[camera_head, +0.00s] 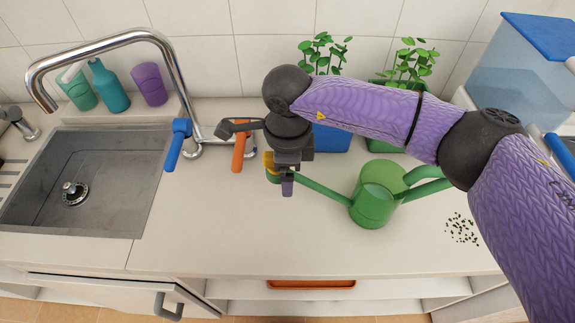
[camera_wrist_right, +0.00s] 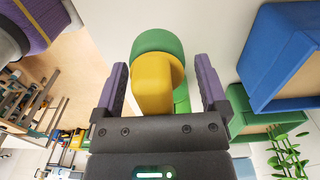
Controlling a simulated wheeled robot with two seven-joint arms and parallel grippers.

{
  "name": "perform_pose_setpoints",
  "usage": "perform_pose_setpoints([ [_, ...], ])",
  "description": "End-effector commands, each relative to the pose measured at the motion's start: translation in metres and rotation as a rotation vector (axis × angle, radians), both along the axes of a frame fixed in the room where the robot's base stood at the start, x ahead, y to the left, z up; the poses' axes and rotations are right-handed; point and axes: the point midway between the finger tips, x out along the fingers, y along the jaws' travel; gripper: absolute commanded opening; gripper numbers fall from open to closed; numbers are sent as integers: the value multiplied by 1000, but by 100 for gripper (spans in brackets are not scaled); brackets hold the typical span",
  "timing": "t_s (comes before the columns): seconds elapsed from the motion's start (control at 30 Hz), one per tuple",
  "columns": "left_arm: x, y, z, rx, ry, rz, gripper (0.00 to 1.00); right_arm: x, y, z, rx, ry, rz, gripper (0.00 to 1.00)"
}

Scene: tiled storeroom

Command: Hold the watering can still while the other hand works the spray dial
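The green watering can (camera_head: 371,206) stands upright on the counter, handle to the right and long spout running left. The yellow spray dial (camera_head: 268,160) is at the spout's end, partly hidden by my right gripper (camera_head: 287,185) in the head view. In the right wrist view, the yellow dial (camera_wrist_right: 153,82) sits in front of the green spout head (camera_wrist_right: 158,42). My right gripper (camera_wrist_right: 160,88) has its purple fingers apart, one on each side of the dial, with gaps visible. My left gripper is in neither view.
The sink (camera_head: 100,180) lies left, with a chrome faucet (camera_head: 110,45), a blue handle (camera_head: 178,145) and an orange handle (camera_head: 239,152). Blue (camera_head: 332,138) and green planters stand behind the can. Dark grains (camera_head: 462,229) lie on the right. The front counter is clear.

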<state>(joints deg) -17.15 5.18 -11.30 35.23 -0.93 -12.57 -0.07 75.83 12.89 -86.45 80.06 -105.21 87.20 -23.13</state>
Motion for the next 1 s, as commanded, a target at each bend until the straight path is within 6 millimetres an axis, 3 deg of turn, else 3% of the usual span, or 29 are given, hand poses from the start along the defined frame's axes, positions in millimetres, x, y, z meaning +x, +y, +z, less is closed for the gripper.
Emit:
perform_pose_setpoints([
  [0.17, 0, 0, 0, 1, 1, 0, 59, 0, 0, 0, 0, 0, 0, 92],
  [0.27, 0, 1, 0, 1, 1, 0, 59, 1, 0, 10, 1, -3, 0, 92],
  [0.5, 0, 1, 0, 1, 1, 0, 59, 1, 0, 77, 2, -5, 0, 92],
  [0.7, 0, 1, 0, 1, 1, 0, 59, 1, 0, 114, 0, -2, -1, 92],
  [1.0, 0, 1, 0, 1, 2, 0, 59, 0, 0, 120, 0, 0, 0, 92],
])
